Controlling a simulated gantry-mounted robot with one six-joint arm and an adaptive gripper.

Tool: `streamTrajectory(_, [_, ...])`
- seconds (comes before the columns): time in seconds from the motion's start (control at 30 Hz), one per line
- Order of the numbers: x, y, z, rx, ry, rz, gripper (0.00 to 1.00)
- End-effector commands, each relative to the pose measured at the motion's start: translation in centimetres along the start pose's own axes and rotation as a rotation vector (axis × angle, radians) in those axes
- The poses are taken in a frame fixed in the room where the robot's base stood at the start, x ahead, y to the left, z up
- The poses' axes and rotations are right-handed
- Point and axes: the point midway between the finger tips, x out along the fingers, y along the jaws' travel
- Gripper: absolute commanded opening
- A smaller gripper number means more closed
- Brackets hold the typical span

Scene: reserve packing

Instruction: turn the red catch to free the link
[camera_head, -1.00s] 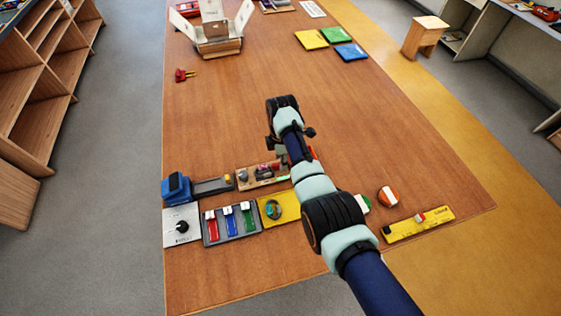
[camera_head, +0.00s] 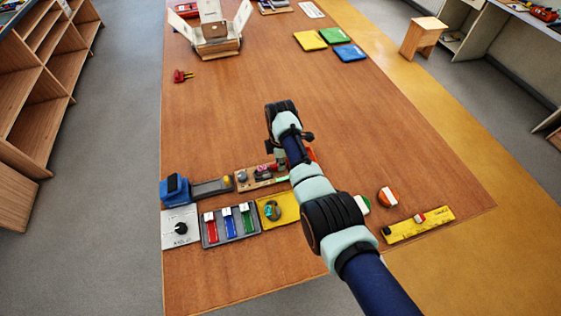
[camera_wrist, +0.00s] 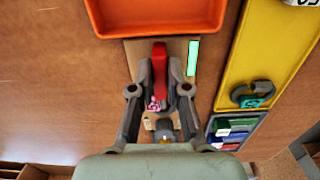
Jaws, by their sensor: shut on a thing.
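The red catch (camera_wrist: 159,68) shows in the wrist view between my gripper's two grey fingers, on a light wooden board (camera_wrist: 140,50). My gripper (camera_wrist: 160,92) is shut on the red catch. A pink piece (camera_wrist: 153,104) shows just below the catch, and a grey part with a round end (camera_wrist: 165,130) lies between the finger bases; I cannot tell which is the link. A bright green strip (camera_wrist: 192,58) lies beside the catch on the board. In the head view my arm hides part of the wooden board (camera_head: 243,184).
An orange tray (camera_wrist: 155,32) lies close beyond the catch. A yellow plate (camera_head: 290,209), a grey tray with red, blue and green sliders (camera_head: 217,241) and a white knob panel (camera_head: 180,242) stand nearby. The table's middle is clear (camera_head: 215,110).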

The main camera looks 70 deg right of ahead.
Motion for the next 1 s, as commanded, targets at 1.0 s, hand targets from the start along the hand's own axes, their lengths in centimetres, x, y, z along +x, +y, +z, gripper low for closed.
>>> streamTrajectory(1.0, [-0.11, 0.01, 0.0, 0.81, 0.0, -0.001, 0.0])
